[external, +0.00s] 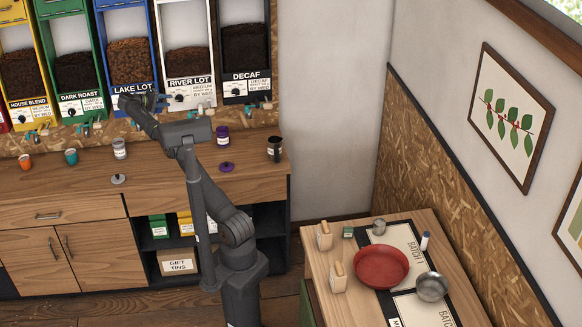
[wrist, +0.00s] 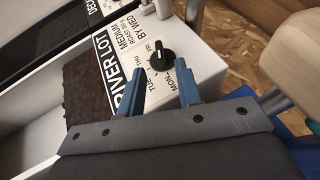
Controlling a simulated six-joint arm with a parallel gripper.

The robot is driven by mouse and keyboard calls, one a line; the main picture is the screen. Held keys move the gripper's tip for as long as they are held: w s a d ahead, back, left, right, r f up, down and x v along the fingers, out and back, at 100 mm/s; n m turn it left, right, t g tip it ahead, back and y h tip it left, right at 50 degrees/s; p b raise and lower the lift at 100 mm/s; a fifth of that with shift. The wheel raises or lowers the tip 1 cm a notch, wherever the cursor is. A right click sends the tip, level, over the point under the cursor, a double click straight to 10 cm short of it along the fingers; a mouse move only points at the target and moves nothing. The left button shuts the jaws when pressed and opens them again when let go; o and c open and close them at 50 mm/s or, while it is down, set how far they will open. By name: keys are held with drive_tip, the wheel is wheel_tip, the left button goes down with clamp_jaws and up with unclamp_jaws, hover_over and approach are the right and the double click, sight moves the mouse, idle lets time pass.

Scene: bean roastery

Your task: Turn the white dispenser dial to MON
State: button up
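The white dispenser (external: 212,72), labelled RIVER LOT, stands between the blue and black ones. Its black dial (wrist: 160,54) shows in the wrist view on the white front plate (wrist: 205,68), with MON, TUE, THU and FRI printed around it. A pale mark shows on the knob, but I cannot tell which day it points at. My gripper (wrist: 163,85) is open and empty, its two blue fingers apart and just short of the dial, which lies beyond the gap between them. In the external view, my gripper (external: 158,101) is near the lower left of the white dispenser.
The blue LAKE LOT dispenser (external: 129,60) and black DECAF dispenser (external: 245,50) flank the white one closely. A side table with a red bowl (external: 381,267) is at right.

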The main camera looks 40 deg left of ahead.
drive_tip(key=shift+v, duration=1.3)
drive_tip(key=o, duration=0.6)
drive_tip(key=shift+w+r, duration=0.1)
drive_tip(key=shift+r, duration=0.05)
drive_tip(key=shift+c, duration=0.2)
wheel_tip(320, 180, up, 8)
drive_tip(key=n+t+y, duration=0.7)
drive_tip(key=n+y, duration=0.1)
drive_tip(key=n, duration=0.5)
hover_over(179, 101)
drive_tip(key=s+d, duration=0.2)
drive_tip(key=s, duration=0.3)
drive_tip(key=s+d+f+n+g+y, duration=0.75)
drive_tip(key=d+f+n+y, duration=0.3)
drive_tip(key=n, duration=0.75)
drive_tip(key=shift+h, duration=0.35)
drive_tip(key=x, duration=1.1)
drive_tip(key=f+x, duration=0.1)
drive_tip(key=x, duration=0.5)
drive_tip(key=shift+d, duration=0.1)
drive_tip(key=shift+c, duration=0.3)
